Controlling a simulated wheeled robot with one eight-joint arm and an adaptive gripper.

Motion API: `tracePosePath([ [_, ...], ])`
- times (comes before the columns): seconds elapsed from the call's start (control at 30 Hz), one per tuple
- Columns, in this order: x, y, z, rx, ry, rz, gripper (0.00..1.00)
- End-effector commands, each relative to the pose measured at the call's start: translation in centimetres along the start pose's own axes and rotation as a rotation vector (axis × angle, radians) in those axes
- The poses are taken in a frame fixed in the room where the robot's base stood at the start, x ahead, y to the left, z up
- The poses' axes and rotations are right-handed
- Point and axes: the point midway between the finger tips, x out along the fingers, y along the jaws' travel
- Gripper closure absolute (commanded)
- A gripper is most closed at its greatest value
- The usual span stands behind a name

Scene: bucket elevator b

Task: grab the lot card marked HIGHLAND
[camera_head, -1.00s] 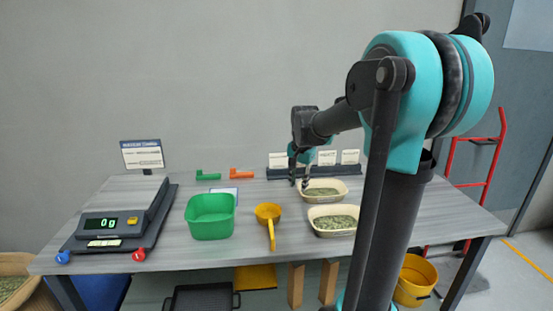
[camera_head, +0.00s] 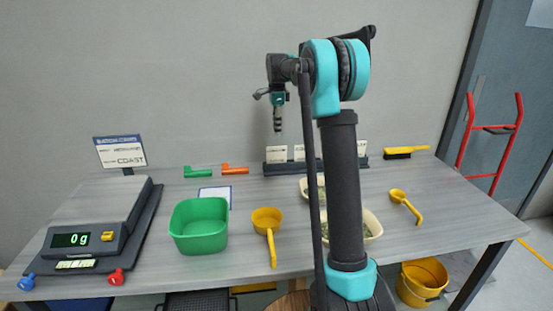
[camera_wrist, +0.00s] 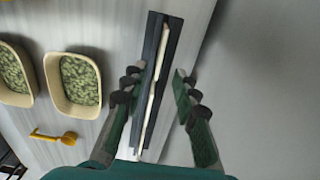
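Several white lot cards stand in a dark rack (camera_head: 285,169) at the back of the table. The leftmost card (camera_head: 276,154) and the card beside it (camera_head: 300,152) show; my arm hides part of the row. The lettering is too small to tell which is HIGHLAND. My gripper (camera_head: 278,128) hangs pointing down above the left part of the rack. In the wrist view, my gripper (camera_wrist: 158,85) is open and empty, its fingers apart on either side of the rack (camera_wrist: 146,140). The cards (camera_wrist: 159,62) show there edge-on, as thin pale strips.
Two bowls of green pellets (camera_wrist: 77,82) (camera_wrist: 14,75) sit in front of the rack. A green bin (camera_head: 199,228), a yellow scoop (camera_head: 267,222), a second scoop (camera_head: 403,203) and a brush (camera_head: 405,152) lie around. A scale (camera_head: 85,240) stands left.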

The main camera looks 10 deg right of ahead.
Motion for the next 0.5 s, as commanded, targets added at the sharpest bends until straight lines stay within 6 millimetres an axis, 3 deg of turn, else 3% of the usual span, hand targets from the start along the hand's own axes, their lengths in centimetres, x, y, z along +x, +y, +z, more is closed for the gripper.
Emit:
tracePosePath([
  [0.2, 4.2, 0.0, 0.0, -0.001, 0.0, 0.0, 0.71],
  [0.5, 6.7, 0.0, 0.0, -0.001, 0.0, 0.0, 0.71],
])
